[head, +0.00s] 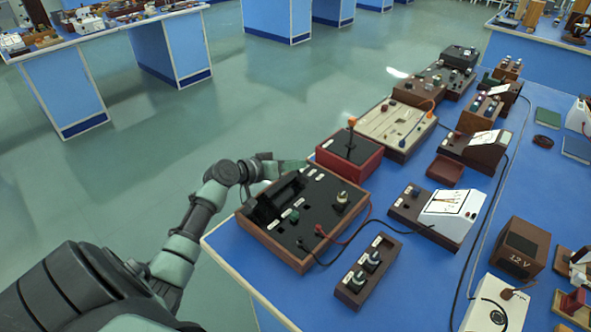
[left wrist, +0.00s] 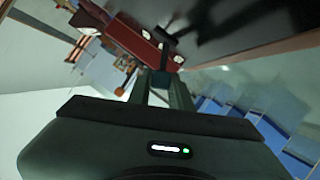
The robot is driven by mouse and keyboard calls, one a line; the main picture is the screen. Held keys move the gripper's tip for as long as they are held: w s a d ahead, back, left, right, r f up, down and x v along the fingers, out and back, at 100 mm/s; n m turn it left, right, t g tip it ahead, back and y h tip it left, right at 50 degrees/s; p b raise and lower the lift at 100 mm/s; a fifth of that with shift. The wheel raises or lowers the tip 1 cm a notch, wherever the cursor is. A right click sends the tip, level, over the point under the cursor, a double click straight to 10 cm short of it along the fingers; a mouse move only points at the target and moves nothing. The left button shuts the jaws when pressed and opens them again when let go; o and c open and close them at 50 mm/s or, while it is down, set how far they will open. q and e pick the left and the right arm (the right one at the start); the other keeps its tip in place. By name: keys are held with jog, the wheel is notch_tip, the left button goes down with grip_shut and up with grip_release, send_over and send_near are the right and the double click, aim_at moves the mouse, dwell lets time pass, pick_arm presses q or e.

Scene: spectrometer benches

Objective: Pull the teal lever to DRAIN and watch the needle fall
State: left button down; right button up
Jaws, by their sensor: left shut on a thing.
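The lever box (head: 264,240), wooden-sided with a black top, stands at the near left corner of the blue bench. My left gripper (head: 283,166) reaches its far left edge. In the left wrist view, the gripper (left wrist: 160,95) is shut on the teal lever's grip (left wrist: 161,79), and a dark arm runs from that grip toward the panel. The fingers partly hide the grip. White labels on the box are too small to read. A meter (head: 453,203) with a white sloping face stands to the right; its needle position is not clear. My right gripper is out of view.
A red box with an upright lever (head: 350,160) stands just behind the lever box. A small two-knob box (head: 368,270) lies in front of the meter. Red and black cables cross the bench near the lever box. Open floor lies left of the bench.

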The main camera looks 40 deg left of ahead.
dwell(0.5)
pick_arm(q)
jog(key=c, duration=1.3)
grip_release()
jog(key=shift+a, duration=0.1)
jog(key=b+v, duration=0.1)
jog(key=v, duration=0.6)
jog(key=shift+a+f, duration=0.1)
jog(key=shift+s+r, duration=0.2)
jog(key=shift+s, duration=0.1)
